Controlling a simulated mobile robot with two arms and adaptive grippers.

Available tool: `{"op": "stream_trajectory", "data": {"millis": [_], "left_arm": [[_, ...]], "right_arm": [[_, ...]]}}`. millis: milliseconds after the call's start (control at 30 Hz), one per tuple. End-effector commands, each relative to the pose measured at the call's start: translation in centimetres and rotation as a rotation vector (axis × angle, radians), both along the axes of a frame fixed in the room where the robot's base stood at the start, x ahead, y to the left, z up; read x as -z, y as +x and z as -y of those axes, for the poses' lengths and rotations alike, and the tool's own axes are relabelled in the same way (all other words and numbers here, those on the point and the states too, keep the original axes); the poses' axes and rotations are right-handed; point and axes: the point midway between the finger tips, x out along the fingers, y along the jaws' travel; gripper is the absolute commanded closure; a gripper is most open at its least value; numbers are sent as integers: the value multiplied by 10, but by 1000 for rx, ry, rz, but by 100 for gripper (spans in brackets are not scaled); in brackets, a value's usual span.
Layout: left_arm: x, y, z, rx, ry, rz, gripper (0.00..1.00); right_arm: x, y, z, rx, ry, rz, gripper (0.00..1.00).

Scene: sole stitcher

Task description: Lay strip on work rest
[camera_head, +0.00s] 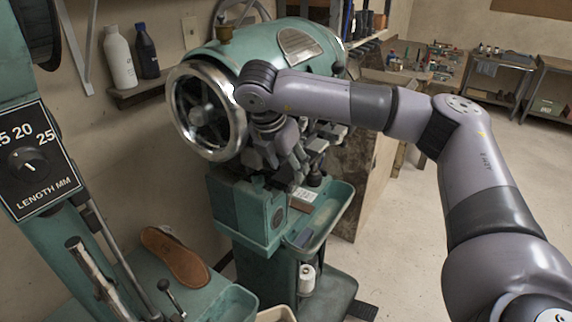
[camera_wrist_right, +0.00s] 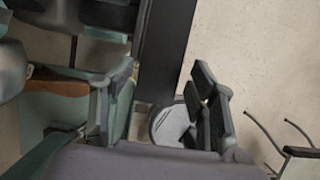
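My right gripper (camera_head: 283,160) points down in front of the green stitching machine (camera_head: 268,48), below and right of its handwheel (camera_head: 208,110). In the right wrist view the two fingers (camera_wrist_right: 165,108) stand apart, and the gripper looks open. A dark band (camera_wrist_right: 166,50) shows between and beyond the fingers; I cannot tell what it is. A small brown piece with a white top (camera_head: 303,197) lies on the machine's ledge just below the gripper. I cannot pick out the strip or the work rest for certain. My left gripper is out of view.
A green tray (camera_head: 322,216) juts from the machine's front. A brown sole (camera_head: 174,256) lies on the green machine at left. White (camera_head: 119,57) and dark (camera_head: 147,52) bottles stand on a wall shelf. A cluttered bench (camera_head: 430,62) stands behind; floor at right is clear.

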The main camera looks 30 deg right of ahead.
Motion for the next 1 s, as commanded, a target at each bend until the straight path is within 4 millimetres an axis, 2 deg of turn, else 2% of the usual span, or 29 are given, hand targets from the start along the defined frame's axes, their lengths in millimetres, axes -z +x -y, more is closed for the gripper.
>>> {"op": "stream_trajectory", "data": {"millis": [1000], "left_arm": [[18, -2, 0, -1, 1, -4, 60]], "right_arm": [[2, -14, -34, -5, 2, -3, 47]]}}
